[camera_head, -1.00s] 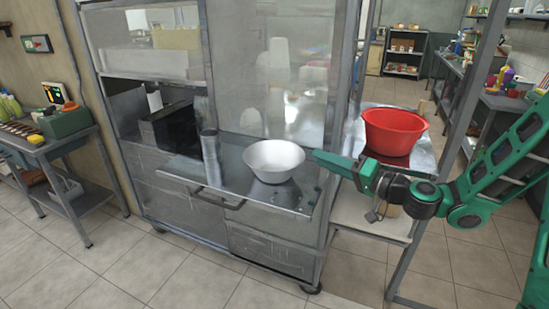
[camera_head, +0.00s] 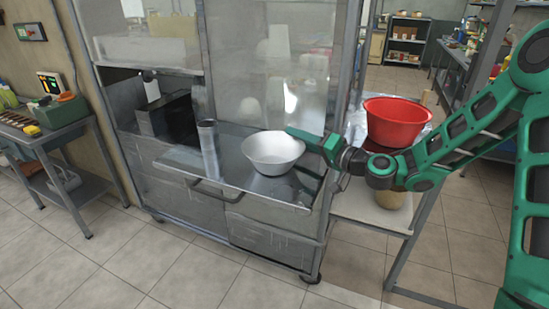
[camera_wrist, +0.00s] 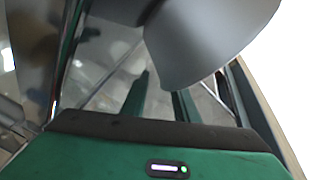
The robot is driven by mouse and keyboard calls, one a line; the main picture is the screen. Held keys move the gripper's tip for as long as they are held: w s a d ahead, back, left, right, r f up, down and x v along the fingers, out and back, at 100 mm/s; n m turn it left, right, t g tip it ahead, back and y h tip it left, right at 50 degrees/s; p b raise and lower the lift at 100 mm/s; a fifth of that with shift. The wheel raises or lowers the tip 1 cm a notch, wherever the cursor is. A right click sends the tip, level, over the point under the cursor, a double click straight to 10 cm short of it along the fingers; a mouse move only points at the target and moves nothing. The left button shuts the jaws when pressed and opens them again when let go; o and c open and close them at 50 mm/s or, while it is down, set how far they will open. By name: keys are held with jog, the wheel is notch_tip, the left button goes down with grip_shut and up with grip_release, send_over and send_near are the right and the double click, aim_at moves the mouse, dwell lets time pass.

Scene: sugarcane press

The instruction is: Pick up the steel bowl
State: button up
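The steel bowl (camera_head: 272,158) stands upright on the metal shelf of the cabinet, to the right of a tall metal cup. My gripper (camera_head: 294,133) reaches in from the right, with its tip at the bowl's right rim. I cannot tell from the head view whether it touches. In the wrist view a large grey curved surface, seemingly the bowl (camera_wrist: 195,45), fills the upper middle. The gripper's two fingers (camera_wrist: 162,92) stand apart there with a gap between them, and nothing is visibly clamped.
The metal cup (camera_head: 208,148) stands left of the bowl on the shelf (camera_head: 178,160). Glass panels (camera_head: 262,65) rise behind it. A red basin (camera_head: 395,122) sits on a stand at the right, close behind my arm. Open tiled floor lies in front.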

jog(key=shift+w+a, duration=0.4)
jog(key=shift+a, duration=0.1)
grip_shut()
jog(key=shift+r, duration=0.1)
